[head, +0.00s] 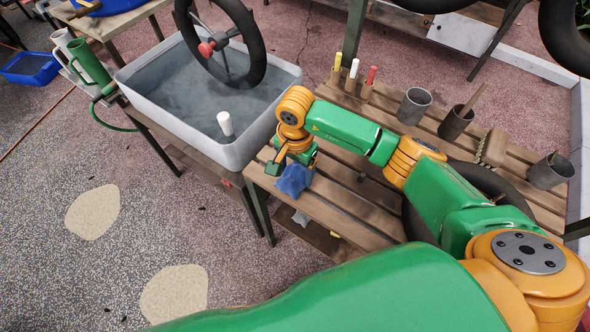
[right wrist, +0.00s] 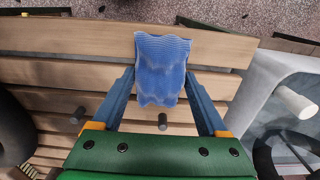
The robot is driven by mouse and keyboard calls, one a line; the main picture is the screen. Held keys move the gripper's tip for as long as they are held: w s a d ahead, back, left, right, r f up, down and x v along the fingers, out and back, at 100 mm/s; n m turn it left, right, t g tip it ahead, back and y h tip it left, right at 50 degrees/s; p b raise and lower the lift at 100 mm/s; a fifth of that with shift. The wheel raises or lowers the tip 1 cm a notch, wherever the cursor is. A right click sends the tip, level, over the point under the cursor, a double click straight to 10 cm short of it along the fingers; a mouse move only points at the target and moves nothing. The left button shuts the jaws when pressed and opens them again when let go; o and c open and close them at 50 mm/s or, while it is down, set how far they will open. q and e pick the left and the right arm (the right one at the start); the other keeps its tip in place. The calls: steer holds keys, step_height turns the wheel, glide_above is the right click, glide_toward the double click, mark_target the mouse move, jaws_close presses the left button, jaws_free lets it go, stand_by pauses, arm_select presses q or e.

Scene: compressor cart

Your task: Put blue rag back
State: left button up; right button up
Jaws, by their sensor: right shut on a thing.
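The blue rag (head: 294,180) is at the near left corner of the slatted wooden bench (head: 372,208). My right gripper (head: 288,161) is above it, pointing down, with the rag between its fingers. In the right wrist view the crumpled rag (right wrist: 162,68) spans the gap between the two blue fingertips of the right gripper (right wrist: 161,84) and stands out past them over the slats. I cannot tell whether the rag touches the wood. My left gripper is not in view.
A grey water tub (head: 137,93) with a wheel (head: 253,45) stands left of the bench. On the bench are markers (head: 353,68), a grey cup (head: 414,106), a dark cup (head: 455,123), a brush (head: 492,147) and another cup (head: 550,171). A black tyre lies under my right arm.

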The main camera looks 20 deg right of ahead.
mark_target(295, 171)
steer(key=shift+f, duration=0.8)
steer(key=o, duration=1.2)
steer(key=shift+r, duration=0.4)
step_height(295, 171, up, 11)
steer(key=shift+f+b, duration=0.2)
steer(key=shift+b, duration=0.95)
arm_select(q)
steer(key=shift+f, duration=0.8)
arm_select(e)
steer(key=shift+r, duration=0.55)
